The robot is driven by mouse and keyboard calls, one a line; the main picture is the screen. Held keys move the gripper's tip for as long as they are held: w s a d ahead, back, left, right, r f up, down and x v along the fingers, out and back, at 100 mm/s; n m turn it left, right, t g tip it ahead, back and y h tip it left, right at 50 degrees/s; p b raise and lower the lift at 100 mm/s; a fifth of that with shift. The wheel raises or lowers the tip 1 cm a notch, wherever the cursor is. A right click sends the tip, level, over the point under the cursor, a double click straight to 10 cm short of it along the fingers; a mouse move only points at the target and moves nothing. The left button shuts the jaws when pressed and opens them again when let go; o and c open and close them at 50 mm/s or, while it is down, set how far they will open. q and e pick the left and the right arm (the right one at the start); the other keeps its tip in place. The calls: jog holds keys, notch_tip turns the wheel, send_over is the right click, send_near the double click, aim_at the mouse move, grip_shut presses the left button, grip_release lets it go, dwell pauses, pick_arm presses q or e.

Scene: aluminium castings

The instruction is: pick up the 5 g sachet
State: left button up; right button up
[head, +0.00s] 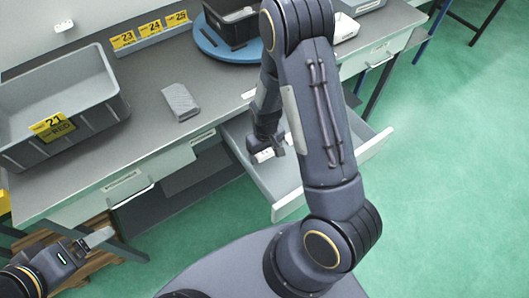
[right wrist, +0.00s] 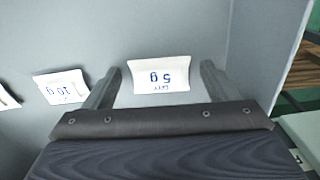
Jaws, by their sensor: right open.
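The 5 g sachet (right wrist: 165,73) is a small white packet with dark print, upside down in the right wrist view. It lies on the grey floor of the open drawer (head: 286,208). My right gripper (right wrist: 160,76) is open, with one finger on each side of the sachet and a gap on both sides. In the head view my right gripper (head: 267,146) reaches down into the drawer, and a white packet shows beside it; its print is unreadable there. My left gripper (head: 92,243) is at the lower left, away from the drawer; its jaw opening is unclear.
A 10 g sachet (right wrist: 60,87) lies left of the 5 g one, with another white packet (right wrist: 7,98) at the edge. A drawer wall (right wrist: 262,50) rises close on the right. On the bench are a grey bin (head: 75,125) and a grey block (head: 180,101).

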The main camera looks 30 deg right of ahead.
jog(key=c, duration=1.1)
jog(key=shift+o, duration=0.2)
jog(key=shift+r, duration=0.2)
